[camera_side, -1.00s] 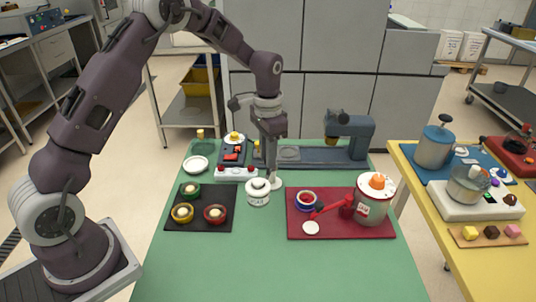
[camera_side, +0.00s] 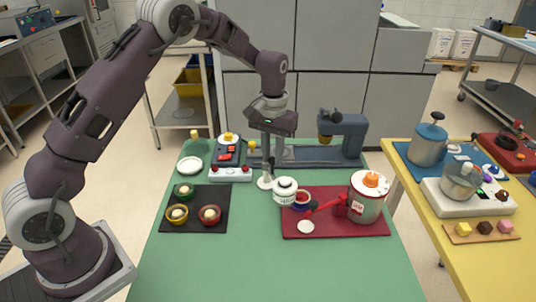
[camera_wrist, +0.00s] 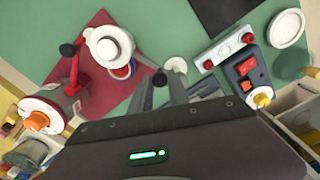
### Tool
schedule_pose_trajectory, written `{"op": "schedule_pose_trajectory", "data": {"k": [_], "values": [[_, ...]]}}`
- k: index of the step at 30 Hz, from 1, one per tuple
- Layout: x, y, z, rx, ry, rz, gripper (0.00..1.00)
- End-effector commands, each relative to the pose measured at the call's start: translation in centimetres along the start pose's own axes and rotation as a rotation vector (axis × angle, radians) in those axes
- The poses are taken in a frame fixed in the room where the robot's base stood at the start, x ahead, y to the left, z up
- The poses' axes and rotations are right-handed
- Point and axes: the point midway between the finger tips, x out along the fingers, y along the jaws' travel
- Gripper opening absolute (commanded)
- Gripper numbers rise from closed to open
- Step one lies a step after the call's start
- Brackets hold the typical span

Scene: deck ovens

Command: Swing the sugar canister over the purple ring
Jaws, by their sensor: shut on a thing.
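In the wrist view the canister (camera_wrist: 108,45) covers part of the purple ring (camera_wrist: 120,70), which looks blue-purple with white and red inside. In the side view the ring (camera_side: 303,197) shows just to the canister's right, partly hidden by it. My gripper (camera_wrist: 160,80) is shut on a black knob (camera_wrist: 160,78) at the end of the canister's handle.
A jam canister (camera_side: 367,200) with a red arm stands on the red mat (camera_side: 345,228). A dark mat (camera_side: 195,222) with several small bowls lies at the left. A control panel (camera_side: 231,174) with red knobs is behind. The green table front is clear.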

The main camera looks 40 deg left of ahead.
Motion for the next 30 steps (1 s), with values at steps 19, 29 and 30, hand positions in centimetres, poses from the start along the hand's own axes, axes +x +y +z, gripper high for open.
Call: {"op": "schedule_pose_trajectory", "data": {"k": [19, 29, 30], "values": [[-0.1, 1.1, -1.7, -0.412, 0.004, 0.003, 0.0], [-0.1, 1.1, -1.9, -0.462, 0.004, 0.003, 0.0], [-0.1, 1.1, -1.9, -0.463, 0.004, 0.004, 0.0]]}}
